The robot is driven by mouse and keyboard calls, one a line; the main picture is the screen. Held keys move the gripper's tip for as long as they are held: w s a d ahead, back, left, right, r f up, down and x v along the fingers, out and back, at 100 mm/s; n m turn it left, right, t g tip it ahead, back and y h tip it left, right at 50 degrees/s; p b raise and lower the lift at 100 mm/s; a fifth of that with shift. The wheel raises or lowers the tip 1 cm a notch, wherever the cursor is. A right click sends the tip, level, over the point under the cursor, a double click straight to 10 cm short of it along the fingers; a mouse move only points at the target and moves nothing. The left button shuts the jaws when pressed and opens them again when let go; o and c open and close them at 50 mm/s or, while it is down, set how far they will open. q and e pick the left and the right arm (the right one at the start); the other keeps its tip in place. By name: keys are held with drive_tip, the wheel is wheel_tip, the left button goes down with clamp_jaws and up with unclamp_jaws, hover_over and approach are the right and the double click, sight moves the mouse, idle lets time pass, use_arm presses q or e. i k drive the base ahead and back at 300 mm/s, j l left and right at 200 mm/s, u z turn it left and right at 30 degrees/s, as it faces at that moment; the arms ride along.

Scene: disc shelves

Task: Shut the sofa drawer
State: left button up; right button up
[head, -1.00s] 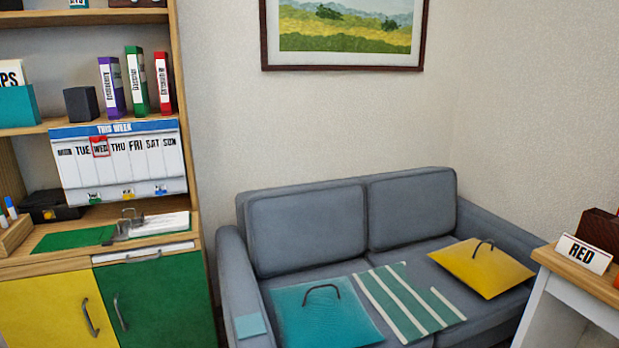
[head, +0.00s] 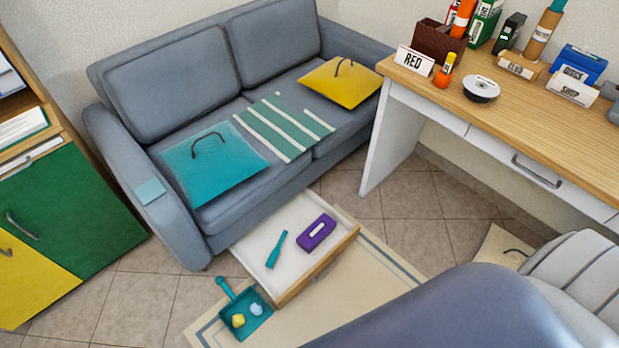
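The sofa drawer (head: 317,265) stands pulled out from under the front of the grey sofa (head: 160,88), low above the floor. Its white inside holds a teal stick-like item (head: 276,249) and a purple box-like item (head: 316,233) with a light label. The drawer's wooden front faces the lower right. Neither of my grippers shows in the head view.
A teal dustpan (head: 245,311) with small yellow and blue pieces lies beside the drawer's left front corner, on or by a beige rug (head: 390,262). A wooden-topped desk (head: 520,120) stands right. Open tiles (head: 415,200) lie between sofa and desk. A padded grey-white seat (head: 585,265) is lower right.

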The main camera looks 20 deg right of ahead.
sight(295, 268)
drive_tip(key=k+l, duration=0.3)
drive_tip(key=l, duration=0.2)
drive_tip(key=k+l+u, duration=0.1)
drive_tip(key=k+l, duration=0.15)
drive_tip(key=l, duration=0.25)
drive_tip(key=k+l, duration=0.3)
drive_tip(key=l, duration=0.15)
